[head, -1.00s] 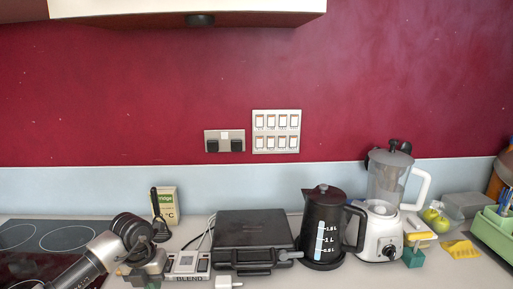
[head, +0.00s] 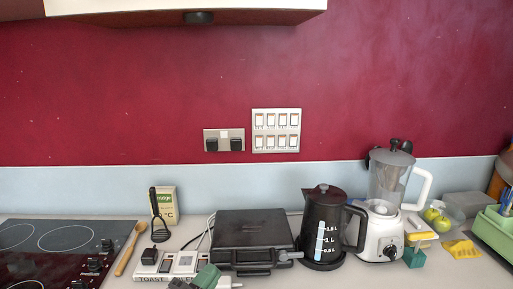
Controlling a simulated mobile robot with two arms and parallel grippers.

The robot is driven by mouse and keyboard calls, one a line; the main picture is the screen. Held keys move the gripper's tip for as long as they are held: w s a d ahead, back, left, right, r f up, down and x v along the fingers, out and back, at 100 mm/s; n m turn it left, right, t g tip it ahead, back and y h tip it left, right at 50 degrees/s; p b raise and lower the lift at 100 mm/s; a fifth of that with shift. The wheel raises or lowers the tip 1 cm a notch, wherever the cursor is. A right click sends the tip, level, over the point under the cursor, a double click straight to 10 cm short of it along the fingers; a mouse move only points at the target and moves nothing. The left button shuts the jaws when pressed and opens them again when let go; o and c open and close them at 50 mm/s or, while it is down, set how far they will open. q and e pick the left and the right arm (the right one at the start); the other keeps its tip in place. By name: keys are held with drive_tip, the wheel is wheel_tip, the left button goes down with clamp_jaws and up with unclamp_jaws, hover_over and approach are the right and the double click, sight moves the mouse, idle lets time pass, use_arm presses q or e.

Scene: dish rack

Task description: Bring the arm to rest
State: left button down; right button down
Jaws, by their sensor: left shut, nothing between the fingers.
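My left gripper (head: 208,277) shows only in part at the bottom edge of the head view, as a small green-grey shape. It is shut, with nothing seen held in it. It overlaps the label of the switch panel (head: 167,264) in the picture and appears beside a white plug (head: 229,283). The rest of my left arm is out of the frame. My right gripper is not in view.
A black cooktop (head: 60,240), wooden spoon (head: 129,250), black spatula (head: 159,222), black appliance (head: 250,237), dark kettle (head: 322,225) and blender (head: 383,230) stand along the counter. A teal block (head: 414,257), yellow item (head: 461,249) and green rack (head: 494,230) are at right.

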use_arm(q)
drive_tip(key=s+a+f+n+g+y, duration=0.1)
drive_tip(key=s+a+f+n+y, duration=0.1)
drive_tip(key=a+f+n+y, duration=0.1)
drive_tip(key=s+a+f+n+g+y, duration=0.2)
drive_tip(key=s+a+f+n+y, duration=0.1)
drive_tip(key=a+f+n+y, duration=0.1)
drive_tip(key=s+a+f+n+g+y, duration=0.2)
drive_tip(key=s+a+f+n+y, duration=0.1)
drive_tip(key=n, duration=0.5)
drive_tip(key=shift+s+a+f+y, duration=0.1)
drive_tip(key=shift+a+f+y, duration=0.2)
drive_tip(key=shift+f+y, duration=0.5)
drive_tip(key=shift+s+a+f+y, duration=0.1)
drive_tip(key=shift+a+f+y, duration=0.15)
drive_tip(key=shift+f+y, duration=0.5)
drive_tip(key=s+f+n+g, duration=0.1)
drive_tip(key=s+f+g, duration=0.2)
drive_tip(key=s, duration=0.3)
drive_tip(key=s+f+g+h, duration=0.1)
drive_tip(key=s+f+g, duration=0.1)
drive_tip(key=s+g, duration=0.3)
drive_tip(key=s+f+n+g, duration=0.1)
drive_tip(key=s+f+g, duration=0.15)
drive_tip(key=s, duration=0.35)
wheel_tip(320, 180, down, 24)
drive_tip(key=s+a+f+g, duration=0.2)
drive_tip(key=s+a+f, duration=0.1)
drive_tip(key=s+f, duration=1.4)
drive_tip(key=shift+f, duration=0.45)
